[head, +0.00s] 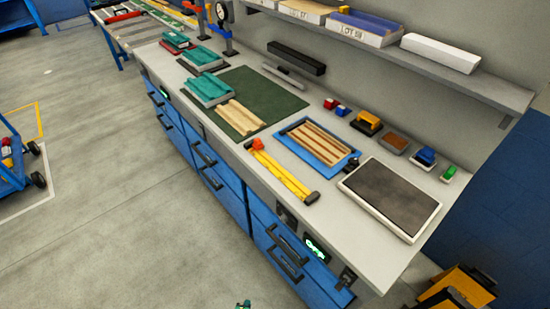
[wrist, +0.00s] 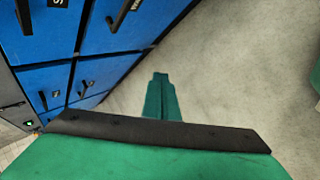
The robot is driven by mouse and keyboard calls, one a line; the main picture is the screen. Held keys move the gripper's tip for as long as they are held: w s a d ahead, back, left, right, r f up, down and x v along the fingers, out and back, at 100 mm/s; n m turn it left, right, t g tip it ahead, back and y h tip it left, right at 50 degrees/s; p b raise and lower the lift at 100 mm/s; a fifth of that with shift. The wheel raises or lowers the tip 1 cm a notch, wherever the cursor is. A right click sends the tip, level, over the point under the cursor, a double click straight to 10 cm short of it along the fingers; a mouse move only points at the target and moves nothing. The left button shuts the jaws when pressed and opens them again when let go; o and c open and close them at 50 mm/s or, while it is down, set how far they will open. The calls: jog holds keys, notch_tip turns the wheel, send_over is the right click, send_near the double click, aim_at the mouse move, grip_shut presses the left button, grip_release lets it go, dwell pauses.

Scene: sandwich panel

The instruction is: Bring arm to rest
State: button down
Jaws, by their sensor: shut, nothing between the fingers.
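My gripper (wrist: 160,77) shows in the wrist view as two green fingers pressed together, with nothing between them. It points down over bare grey floor, in front of the blue drawer fronts and apart from them. In the head view only a small green tip of my gripper (head: 243,305) shows at the bottom edge, below the bench drawers. The rest of my arm is out of the head view.
The long workbench (head: 300,225) has blue drawers with black handles that stick out. Its top holds a green mat (head: 265,95), a blue tray (head: 290,133) and a dark-topped white panel (head: 390,195). A blue cart (head: 15,170) stands at left. The floor between is clear.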

jog(key=s+d+r+m+t, duration=0.2)
jog(key=s+r+m, duration=0.3)
jog(key=r, duration=0.5)
jog(key=s+d+r+m+t, duration=0.3)
jog(key=s+d+r+m, duration=0.2)
jog(key=r, duration=0.6)
jog(key=s+d+r+m+t, duration=0.2)
jog(key=s+r+m, duration=0.4)
jog(key=r, duration=0.5)
jog(key=shift+d+r+m, duration=0.2)
jog(key=shift+d+m, duration=0.1)
jog(key=shift+d, duration=0.4)
jog(key=shift+s, duration=0.1)
